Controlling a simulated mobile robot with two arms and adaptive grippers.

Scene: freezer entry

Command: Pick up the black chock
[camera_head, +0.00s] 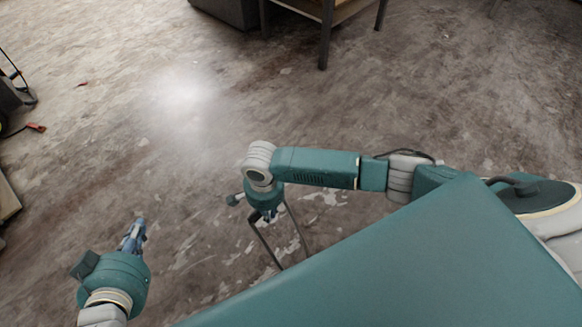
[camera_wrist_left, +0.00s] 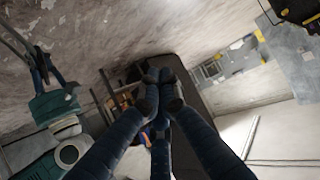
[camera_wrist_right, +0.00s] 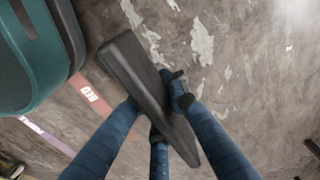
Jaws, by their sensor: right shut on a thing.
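The black chock (camera_wrist_right: 148,95) is a long dark wedge in the right wrist view. It lies slantwise between the blue fingers of my right gripper (camera_wrist_right: 158,100), which is shut on it. In the head view my right gripper (camera_head: 266,214) points down at the middle, with two dark slanted bars (camera_head: 262,242) showing below it; I cannot tell for sure how they belong to the chock. My left gripper (camera_head: 138,226) is at the lower left, away from the chock. In the left wrist view its blue fingertips (camera_wrist_left: 162,78) are together with nothing visible between them.
A dark table (camera_head: 325,30) stands at the top of the head view. A wheeled thing (camera_head: 14,98) is at the left edge. The stained floor between is clear.

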